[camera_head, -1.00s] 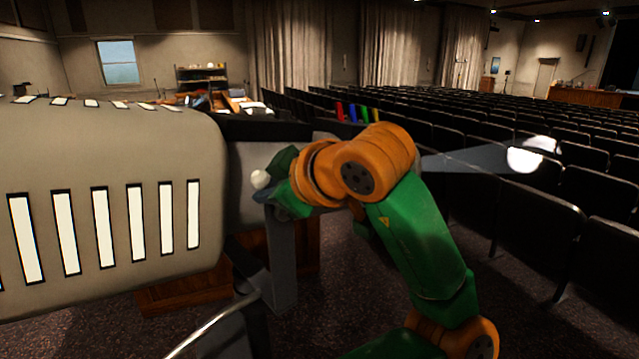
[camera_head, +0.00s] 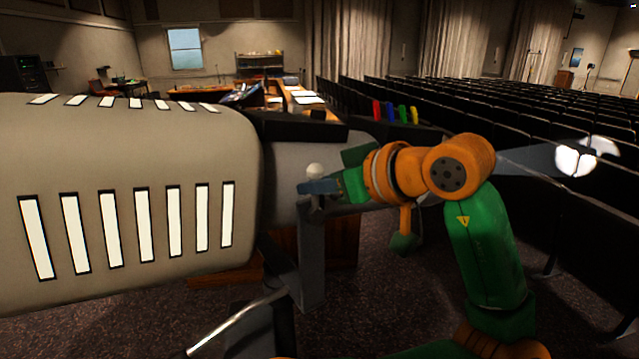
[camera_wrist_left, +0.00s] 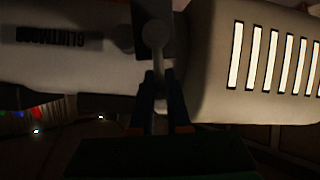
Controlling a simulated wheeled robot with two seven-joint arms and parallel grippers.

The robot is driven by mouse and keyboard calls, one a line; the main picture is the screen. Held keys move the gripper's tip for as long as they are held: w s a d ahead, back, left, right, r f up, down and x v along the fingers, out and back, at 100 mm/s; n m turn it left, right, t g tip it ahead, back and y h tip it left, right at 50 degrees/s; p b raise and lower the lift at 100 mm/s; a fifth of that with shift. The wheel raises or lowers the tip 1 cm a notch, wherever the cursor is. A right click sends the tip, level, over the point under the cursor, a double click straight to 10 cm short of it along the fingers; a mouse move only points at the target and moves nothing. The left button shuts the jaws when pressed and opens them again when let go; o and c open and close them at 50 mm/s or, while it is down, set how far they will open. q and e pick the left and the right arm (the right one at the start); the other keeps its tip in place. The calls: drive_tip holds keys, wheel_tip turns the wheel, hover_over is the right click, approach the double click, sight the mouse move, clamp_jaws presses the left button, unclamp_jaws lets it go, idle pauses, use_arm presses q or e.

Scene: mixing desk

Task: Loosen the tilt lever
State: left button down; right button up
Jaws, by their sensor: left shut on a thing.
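The tilt lever is a short stem with a pale round knob (camera_head: 315,171), beside the grey yoke upright (camera_head: 311,250) under the lamp. It also shows in the left wrist view, its round knob (camera_wrist_left: 155,34) above a thin stem. My left gripper (camera_head: 320,188) reaches it from the right, with its dark blue fingers just below the knob. In the left wrist view the fingers (camera_wrist_left: 161,78) are shut on the stem, one on each side. The finger contact is dark and partly hidden. My right gripper is not in view.
The big beige lamp housing (camera_head: 135,145) with bright slots fills the left. A metal handle bar (camera_head: 235,325) slants below it. Rows of dark seats (camera_head: 530,125) lie beyond at right.

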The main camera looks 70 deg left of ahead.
use_arm(q)
drive_tip(key=shift+a+r, duration=0.1)
drive_tip(key=shift+r, duration=0.3)
drive_tip(key=c, duration=0.9)
unclamp_jaws()
drive_tip(key=shift+s+f, duration=0.1)
drive_tip(key=shift+s, duration=0.35)
drive_tip(key=shift+w, duration=0.1)
drive_tip(key=shift+w+f, duration=0.1)
drive_tip(key=shift+w, duration=0.05)
drive_tip(key=shift+w+d, duration=0.15)
drive_tip(key=shift+d, duration=0.05)
drive_tip(key=b+v, duration=0.1)
drive_tip(key=v, duration=0.5)
drive_tip(key=shift+w+d+r+b, duration=0.1)
drive_tip(key=shift+d+r+b, duration=0.2)
drive_tip(key=shift+b, duration=0.1)
drive_tip(key=shift+a+f, duration=0.1)
drive_tip(key=shift+a, duration=0.05)
